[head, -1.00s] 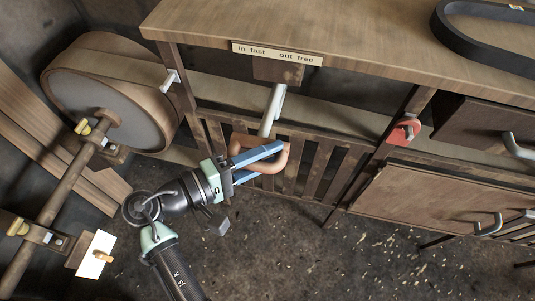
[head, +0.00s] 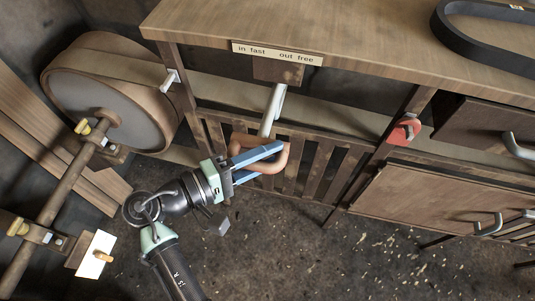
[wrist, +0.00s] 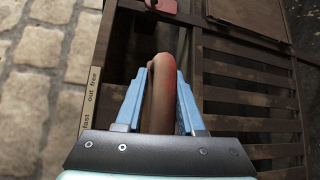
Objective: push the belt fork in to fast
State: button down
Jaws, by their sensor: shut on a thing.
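The belt fork shows in the head view as a pale grey rod (head: 272,110) slanting down from a block under the bench top. It ends in a brown loop handle (head: 283,160). My gripper (head: 264,160) is at this handle, with its blue fingers on either side of it. In the wrist view the handle (wrist: 158,98) stands between the two fingers, reddish near its top, and my gripper (wrist: 162,78) is shut on it. A label (head: 277,53) above the rod reads "in fast" on the left and "out free" on the right.
A large drum with a flat belt (head: 110,100) stands at the left. A slatted guard (head: 310,165) is behind the handle. A red part (head: 404,130) hangs on the right post. A black belt (head: 450,45) lies on the bench. The floor below is open.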

jog(key=shift+s+f, duration=0.1)
jog(key=shift+f, duration=0.4)
jog(key=w+d+b, duration=0.3)
jog(key=w, duration=0.6)
jog(key=shift+w+r, duration=0.15)
jog(key=c, duration=0.7)
grip_release()
jog(key=shift+c, duration=0.2)
jog(key=shift+o, duration=0.3)
jog(key=shift+w+d, duration=0.1)
jog(key=shift+w, duration=0.05)
jog(key=shift+a+r, duration=0.15)
jog(key=shift+a, duration=0.05)
